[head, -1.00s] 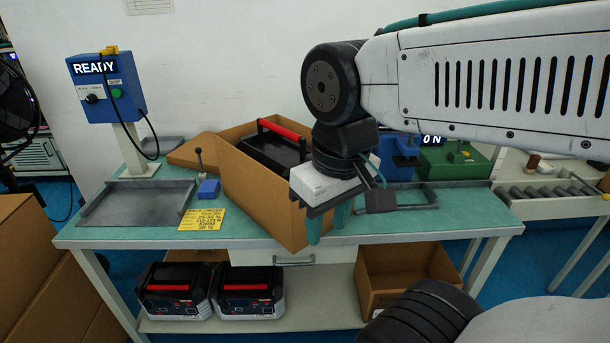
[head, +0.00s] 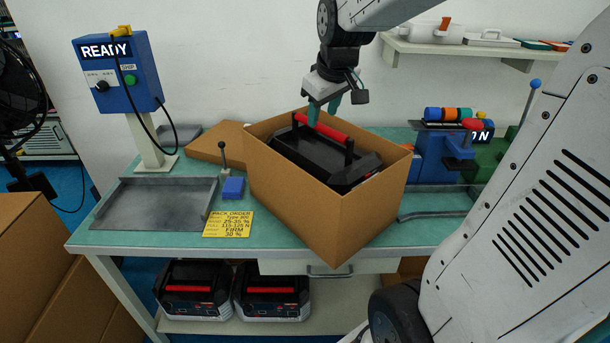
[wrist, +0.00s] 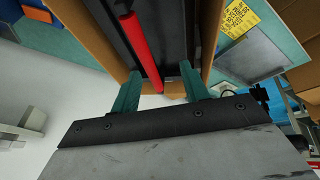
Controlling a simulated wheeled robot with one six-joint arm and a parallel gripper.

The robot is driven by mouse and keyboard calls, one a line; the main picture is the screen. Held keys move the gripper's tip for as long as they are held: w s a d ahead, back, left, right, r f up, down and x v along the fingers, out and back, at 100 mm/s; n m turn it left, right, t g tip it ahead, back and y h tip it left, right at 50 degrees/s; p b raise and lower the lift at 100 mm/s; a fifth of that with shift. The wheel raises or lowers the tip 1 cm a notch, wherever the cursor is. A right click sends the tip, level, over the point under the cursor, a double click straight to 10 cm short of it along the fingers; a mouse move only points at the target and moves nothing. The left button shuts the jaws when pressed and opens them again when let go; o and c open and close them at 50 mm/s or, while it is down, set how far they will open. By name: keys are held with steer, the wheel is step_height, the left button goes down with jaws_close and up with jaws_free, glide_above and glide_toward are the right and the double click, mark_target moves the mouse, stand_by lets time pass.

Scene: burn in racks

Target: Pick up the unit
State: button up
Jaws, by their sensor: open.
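A black unit with a red bar handle (head: 327,131) sits inside an open cardboard box (head: 315,204) on the bench. My gripper (head: 323,113) is above the left end of the red handle, its two teal fingers pointing down and apart. In the wrist view the red handle (wrist: 140,52) runs between the open fingers of my gripper (wrist: 158,88), and the black unit (wrist: 167,35) lies beyond. I cannot tell whether the fingers touch the handle. Two similar units (head: 193,291) with red handles stand on the lower shelf.
A grey tray (head: 150,203) and a yellow order card (head: 228,224) lie left of the box. A small lever block (head: 232,187) stands close to the box. A blue READY post (head: 118,75) is at the back left. Blue and green fixtures (head: 445,150) stand right.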

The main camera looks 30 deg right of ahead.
mark_target(321, 124)
steer(key=shift+w+d+f, duration=0.25)
steer(key=shift+w+d, duration=0.25)
steer(key=shift+w+d+f, duration=0.2)
steer(key=shift+w+d, duration=0.25)
steer(key=shift+d, duration=0.05)
steer(key=x, duration=0.6)
steer(key=shift+w+d, duration=0.2)
steer(key=shift+w, duration=0.05)
steer(key=shift+w+f, duration=0.15)
steer(key=shift+f, duration=0.2)
steer(key=shift+f, duration=0.25)
jaws_close()
stand_by(0.5)
steer(key=shift+w+r, duration=0.1)
steer(key=shift+r, duration=0.05)
